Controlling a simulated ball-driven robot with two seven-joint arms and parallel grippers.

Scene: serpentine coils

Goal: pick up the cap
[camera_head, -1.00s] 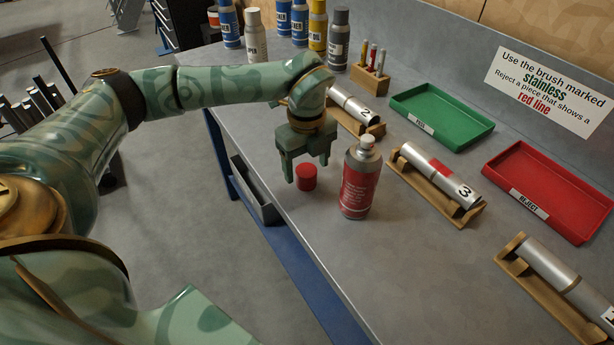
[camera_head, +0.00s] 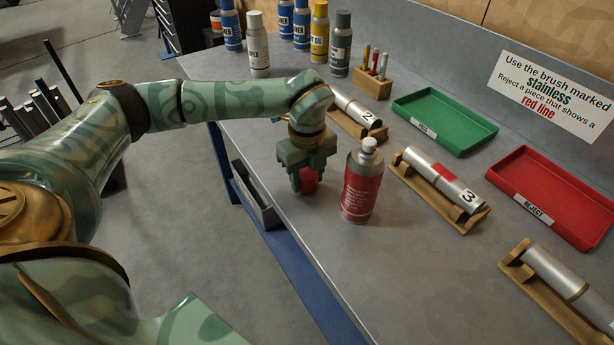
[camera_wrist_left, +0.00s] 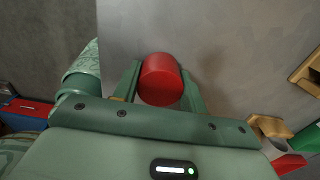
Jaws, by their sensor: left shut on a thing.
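The red cap (camera_head: 309,181) is a short cylinder on the grey bench, near the bench's left edge. My left gripper (camera_head: 308,186) points down over it and is shut on it, with a finger on either side. In the left wrist view the cap (camera_wrist_left: 160,79) sits between the two green fingers (camera_wrist_left: 158,85). The cap appears at bench height; I cannot tell whether it touches the bench. A red and silver spray can (camera_head: 361,185), with a pale nozzle and no cap on top, stands upright just right of the gripper. My right gripper is not in view.
Wooden cradles hold metal tubes, one marked 3 (camera_head: 440,178) and one marked 2 (camera_head: 357,113). A green tray (camera_head: 425,139) and red tray (camera_head: 520,200) lie behind. Several cans and a wooden pen holder (camera_head: 371,85) stand at the back.

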